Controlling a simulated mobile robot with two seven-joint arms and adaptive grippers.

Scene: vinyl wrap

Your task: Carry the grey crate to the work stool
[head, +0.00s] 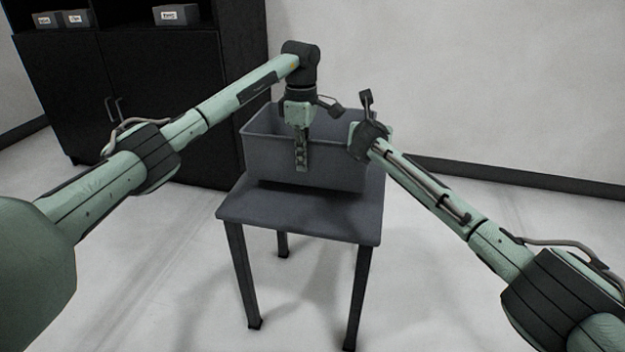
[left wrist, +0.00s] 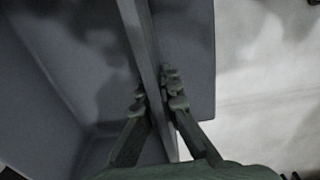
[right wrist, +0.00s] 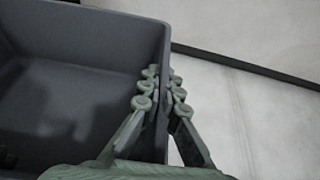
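The grey crate (head: 268,157) is upright, open at the top, over the back part of the grey work stool's seat (head: 290,212). A dark shadow lies under its front edge; I cannot tell whether it touches the seat. My left gripper (head: 301,163) points down at the crate's near wall. In the left wrist view its fingers (left wrist: 158,100) are closed on both sides of the crate wall (left wrist: 143,45). My right gripper is at the right wall, its fingers hidden in the head view. In the right wrist view the fingers (right wrist: 162,95) are closed on both sides of the rim (right wrist: 125,25).
A black cabinet (head: 165,90) with small labelled boxes (head: 176,14) on its shelf stands at the back left, close to the stool. A white wall (head: 450,90) with a dark skirting runs behind. The floor (head: 160,270) around the stool is clear.

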